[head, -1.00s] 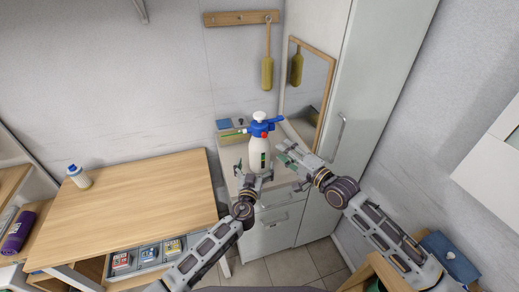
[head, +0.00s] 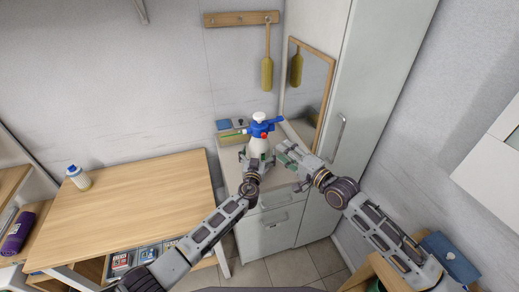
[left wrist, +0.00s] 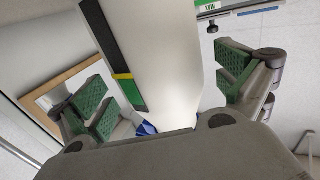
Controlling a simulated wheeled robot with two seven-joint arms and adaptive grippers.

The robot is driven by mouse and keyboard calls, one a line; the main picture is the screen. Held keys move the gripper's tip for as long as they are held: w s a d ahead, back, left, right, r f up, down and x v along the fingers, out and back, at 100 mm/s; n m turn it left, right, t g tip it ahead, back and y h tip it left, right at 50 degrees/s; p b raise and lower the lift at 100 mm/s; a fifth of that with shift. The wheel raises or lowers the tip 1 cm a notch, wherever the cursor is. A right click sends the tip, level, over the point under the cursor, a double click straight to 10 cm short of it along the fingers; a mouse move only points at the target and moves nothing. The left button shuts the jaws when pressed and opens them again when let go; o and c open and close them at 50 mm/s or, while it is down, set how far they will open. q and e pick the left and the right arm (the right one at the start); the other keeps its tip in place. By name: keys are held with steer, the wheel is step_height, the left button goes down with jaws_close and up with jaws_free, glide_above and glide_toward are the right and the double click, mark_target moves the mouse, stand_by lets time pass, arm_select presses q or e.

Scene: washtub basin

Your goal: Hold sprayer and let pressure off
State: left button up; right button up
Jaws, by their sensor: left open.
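The sprayer (head: 258,146) stands upright on the white cabinet top in the corner. It has a white body, a blue head and a white knob on top. My left gripper (head: 252,163) is open at its near side. In the left wrist view the white sprayer body (left wrist: 160,65), with a black, green and yellow strip, lies between the spread green-padded fingers of the left gripper (left wrist: 165,88); both fingers look apart from it. My right gripper (head: 287,154) is to the right of the sprayer, its green-padded fingers apart and empty.
A wooden table (head: 140,200) stands at left with a spray can (head: 78,177) on it. A framed mirror (head: 309,85) and a tall cabinet (head: 365,90) are close behind the right arm. Small items, including a blue one (head: 224,124), lie left of the sprayer.

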arm_select(q)
steer(key=shift+w+d, duration=0.25)
steer(key=shift+w, duration=0.95)
steer(key=c, duration=1.5)
